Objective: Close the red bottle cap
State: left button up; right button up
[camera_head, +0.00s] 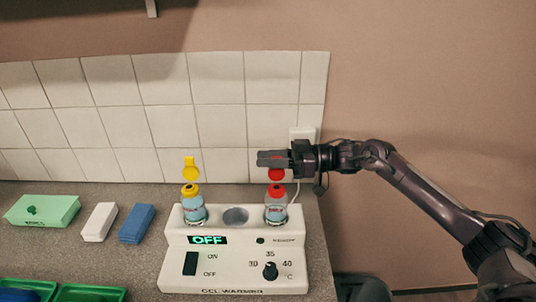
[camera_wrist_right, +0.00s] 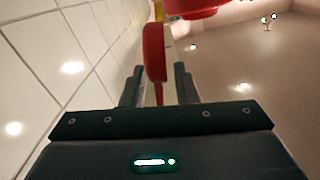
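The red-capped bottle (camera_head: 276,212) stands upright in the right well of the white warmer. Its red cap (camera_head: 276,174) is flipped up above the red collar. My right gripper (camera_head: 262,159) reaches in from the right at the height of the raised cap, partly covering its top. In the right wrist view, the red cap (camera_wrist_right: 154,52) shows edge-on between the two separated dark fingers (camera_wrist_right: 158,88), with gaps on both sides. The gripper looks open and not clamped on it. My left gripper is in neither view.
A yellow-capped bottle (camera_head: 193,207), its cap also up, stands in the left well of the warmer (camera_head: 236,264), which reads OFF. An empty well (camera_head: 236,216) lies between. A green box (camera_head: 42,210), white block (camera_head: 99,222) and blue block (camera_head: 137,224) lie left. A tiled wall (camera_head: 220,120) is behind.

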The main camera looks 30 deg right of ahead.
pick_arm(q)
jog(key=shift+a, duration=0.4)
pick_arm(e)
grip_shut()
